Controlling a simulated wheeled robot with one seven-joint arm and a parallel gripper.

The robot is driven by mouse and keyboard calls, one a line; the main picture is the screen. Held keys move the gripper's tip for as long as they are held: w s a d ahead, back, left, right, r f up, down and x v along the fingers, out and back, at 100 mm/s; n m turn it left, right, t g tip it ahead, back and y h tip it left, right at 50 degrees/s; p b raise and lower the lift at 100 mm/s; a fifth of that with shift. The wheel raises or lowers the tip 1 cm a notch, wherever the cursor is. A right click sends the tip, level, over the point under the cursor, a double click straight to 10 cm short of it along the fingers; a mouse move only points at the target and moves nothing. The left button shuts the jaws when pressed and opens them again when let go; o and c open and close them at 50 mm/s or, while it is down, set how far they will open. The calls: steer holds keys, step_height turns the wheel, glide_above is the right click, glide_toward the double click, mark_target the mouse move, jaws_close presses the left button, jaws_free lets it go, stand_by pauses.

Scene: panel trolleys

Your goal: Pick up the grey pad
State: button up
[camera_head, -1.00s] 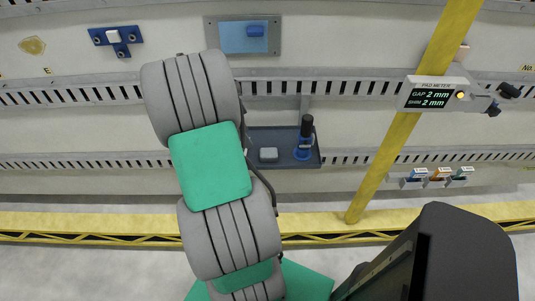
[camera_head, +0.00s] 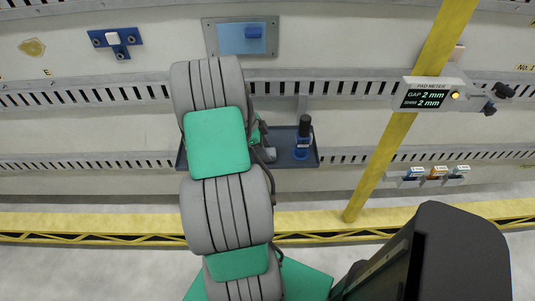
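A small grey pad (camera_head: 269,155) sits on the dark blue tray (camera_head: 312,159) on the panel, left of a dark bottle with a blue base (camera_head: 302,138). My arm covers the left part of the tray and much of the pad, so only the pad's right part shows. My grey and green arm reaches up from the bottom centre to the tray. My gripper is hidden behind the arm links, so its fingers and any contact with the pad cannot be seen.
A pad meter (camera_head: 433,94) reading gap 2 mm and shim 2 mm hangs by a yellow post (camera_head: 397,130). Small coloured items (camera_head: 436,173) sit on a ledge at right. A blue bracket with a pale block (camera_head: 114,41) and a blue plate (camera_head: 243,38) are on the upper panel.

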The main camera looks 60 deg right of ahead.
steer(key=c, duration=0.8)
steer(key=shift+r, duration=0.55)
steer(key=s+a+r+b, duration=0.2)
steer(key=s+a+r, duration=0.4)
steer(key=a+r, duration=0.6)
steer(key=shift+s+a, duration=0.15)
steer(key=shift+s, duration=0.25)
